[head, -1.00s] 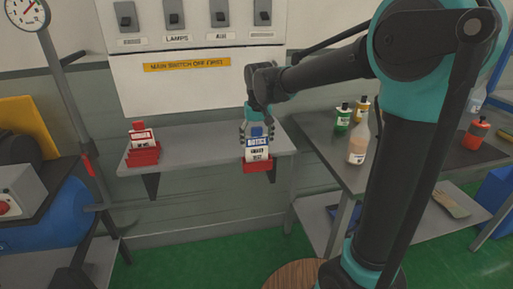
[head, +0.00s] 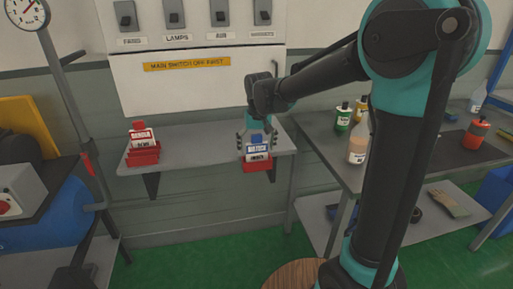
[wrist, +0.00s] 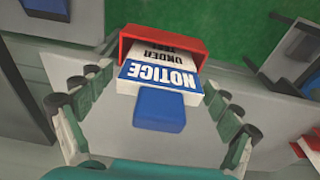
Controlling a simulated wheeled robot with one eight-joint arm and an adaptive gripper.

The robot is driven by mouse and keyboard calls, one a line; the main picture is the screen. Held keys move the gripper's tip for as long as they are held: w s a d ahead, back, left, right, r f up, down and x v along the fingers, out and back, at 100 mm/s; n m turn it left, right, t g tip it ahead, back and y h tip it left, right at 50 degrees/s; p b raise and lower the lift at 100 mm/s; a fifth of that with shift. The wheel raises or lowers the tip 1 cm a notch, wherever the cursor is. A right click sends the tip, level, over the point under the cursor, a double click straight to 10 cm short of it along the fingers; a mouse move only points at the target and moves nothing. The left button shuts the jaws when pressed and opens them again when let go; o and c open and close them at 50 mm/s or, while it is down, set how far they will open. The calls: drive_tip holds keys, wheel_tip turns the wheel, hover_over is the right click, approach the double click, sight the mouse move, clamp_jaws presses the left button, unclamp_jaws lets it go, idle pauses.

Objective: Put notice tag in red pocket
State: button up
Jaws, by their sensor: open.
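The notice tag (head: 257,151) is white with a blue NOTICE band and a blue top tab. It stands in the red pocket (head: 257,165) at the right end of the grey shelf, its lower part hidden by the pocket. In the wrist view the tag (wrist: 158,75) runs into the red pocket (wrist: 190,45), with its blue tab toward me. My gripper (head: 257,138) is just above the tag. In the wrist view my gripper (wrist: 155,130) is open, its fingers spread on both sides of the tab and apart from it.
A second red pocket (head: 143,157) at the shelf's left end holds a red-topped DANGER tag (head: 142,137). The switch panel (head: 200,85) is on the wall behind. A table with bottles (head: 358,145) stands at right. The middle of the shelf (head: 200,150) is clear.

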wheel_tip(320, 180, up, 12)
drive_tip(key=s, duration=0.2)
drive_tip(key=s+d+f+m+t, duration=0.1)
drive_tip(key=s+d+f, duration=0.8)
drive_tip(key=d+f, duration=0.3)
drive_tip(key=s+d+f+m+t, duration=0.1)
drive_tip(key=s+d+f+m, duration=0.1)
drive_tip(key=s+d+f, duration=0.6)
drive_tip(key=d+f, duration=0.3)
drive_tip(key=d, duration=0.1)
drive_tip(key=shift+s+f, duration=0.35)
drive_tip(key=shift+s, duration=0.05)
drive_tip(key=shift+a, duration=0.2)
